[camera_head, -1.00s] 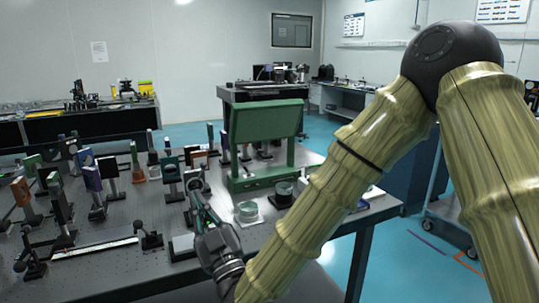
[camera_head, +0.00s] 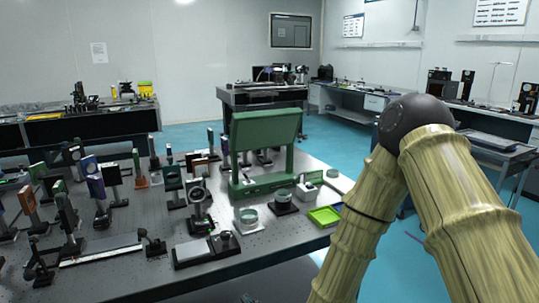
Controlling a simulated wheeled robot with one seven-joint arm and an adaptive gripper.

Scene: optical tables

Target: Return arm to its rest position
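My arm (camera_head: 368,222) is bent, with its dark elbow joint (camera_head: 412,122) raised at the right and its forearm running down out of the bottom edge.
Several optic mounts crowd the table's left half. A green stand (camera_head: 265,140) with a tilted panel is at its back. A lime-green tray (camera_head: 324,215) sits near the right edge, close to my forearm. A side bench (camera_head: 490,150) stands at the right.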

